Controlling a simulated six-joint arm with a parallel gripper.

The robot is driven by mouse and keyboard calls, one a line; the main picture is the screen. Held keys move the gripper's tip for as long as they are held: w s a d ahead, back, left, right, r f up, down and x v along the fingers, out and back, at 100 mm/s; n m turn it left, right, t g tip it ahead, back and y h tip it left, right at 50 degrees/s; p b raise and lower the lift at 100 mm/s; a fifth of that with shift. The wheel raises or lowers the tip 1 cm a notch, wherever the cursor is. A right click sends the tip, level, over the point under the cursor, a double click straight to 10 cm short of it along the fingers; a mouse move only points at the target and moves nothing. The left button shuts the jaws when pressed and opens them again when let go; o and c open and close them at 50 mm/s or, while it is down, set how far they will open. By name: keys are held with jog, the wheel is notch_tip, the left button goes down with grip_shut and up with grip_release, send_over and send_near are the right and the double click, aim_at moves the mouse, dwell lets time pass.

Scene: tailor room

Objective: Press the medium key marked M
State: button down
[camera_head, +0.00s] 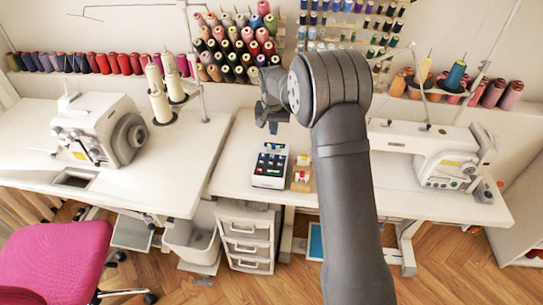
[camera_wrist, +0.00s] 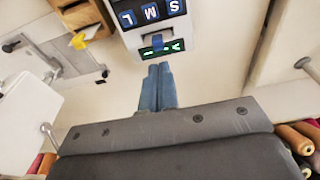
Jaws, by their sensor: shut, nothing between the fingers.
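The keypad device (camera_head: 268,181) is a white box with dark keys on the right table in the head view. In the wrist view its dark key panel (camera_wrist: 138,34) is upside down at the top, cut off by the frame. The blue M key (camera_wrist: 150,11) lies between the L key (camera_wrist: 127,18) and the S key (camera_wrist: 174,6). A small lit green display (camera_wrist: 161,50) is on the device's near side there. My gripper (camera_wrist: 158,68) is shut and empty, its blue fingertips pointing toward the display edge. In the head view my gripper (camera_head: 273,127) is above and behind the device.
A wooden holder (camera_head: 301,180) with small items stands right beside the device. Sewing machines stand at left (camera_head: 100,130) and right (camera_head: 430,150). Thread cones (camera_head: 160,105) rise at the left table's back.

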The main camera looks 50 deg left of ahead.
aim_at(272, 157)
jog(key=s+d+r+n+t, duration=0.1)
jog(key=n+t, duration=0.1)
jog(key=n, duration=0.5)
jog(key=s+d+r+n+t+y, duration=0.1)
jog(key=n+t, duration=0.2)
jog(key=n, duration=0.4)
jog(key=s+r+n+t+y, duration=0.1)
jog(key=n+t, duration=0.1)
jog(key=n, duration=0.6)
jog(key=shift+s+d, duration=0.3)
jog(key=shift+d, duration=0.1)
jog(key=shift+f, duration=4.45)
jog(key=shift+f, duration=0.4)
